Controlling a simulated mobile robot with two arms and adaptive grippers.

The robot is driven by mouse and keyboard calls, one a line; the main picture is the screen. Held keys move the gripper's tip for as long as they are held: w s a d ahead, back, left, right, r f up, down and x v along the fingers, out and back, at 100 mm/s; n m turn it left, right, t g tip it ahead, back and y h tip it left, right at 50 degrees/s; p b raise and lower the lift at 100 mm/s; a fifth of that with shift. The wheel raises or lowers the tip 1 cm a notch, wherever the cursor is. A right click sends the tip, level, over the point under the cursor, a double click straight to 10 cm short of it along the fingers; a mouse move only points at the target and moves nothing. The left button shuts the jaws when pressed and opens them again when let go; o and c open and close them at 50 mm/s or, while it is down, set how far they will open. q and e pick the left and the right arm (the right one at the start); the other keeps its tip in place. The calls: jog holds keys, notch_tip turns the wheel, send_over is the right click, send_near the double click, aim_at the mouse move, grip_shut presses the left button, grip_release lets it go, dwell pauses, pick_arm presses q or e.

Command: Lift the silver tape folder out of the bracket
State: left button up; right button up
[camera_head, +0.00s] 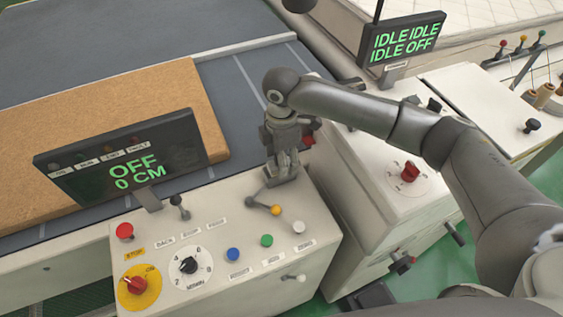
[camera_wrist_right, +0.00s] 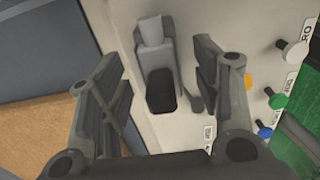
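The silver tape folder (camera_wrist_right: 155,50) is a grey block with a narrower top, seen in the right wrist view. It stands at a dark-mouthed grey bracket (camera_wrist_right: 162,92) on the cream control panel; how deep it sits I cannot tell. In the head view, the bracket (camera_head: 279,177) lies just under my right gripper (camera_head: 284,150), which points down at it and hides part of the folder. In the wrist view, the right gripper (camera_wrist_right: 160,75) is open, its fingers either side of the folder and bracket, with gaps. My left gripper is out of view.
A black display (camera_head: 120,155) reading OFF 0 CM stands at left before a tan mattress (camera_head: 110,110). Levers and coloured knobs (camera_head: 232,255) dot the panel near the bracket. Another display (camera_head: 402,40) stands at top right. My right arm crosses from the right.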

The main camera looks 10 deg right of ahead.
grip_shut()
jog(key=shift+r, duration=0.1)
notch_tip(320, 180, up, 9)
jog(key=shift+w+r+b, duration=0.1)
jog(key=shift+b, duration=1.15)
jog(key=shift+r, duration=0.35)
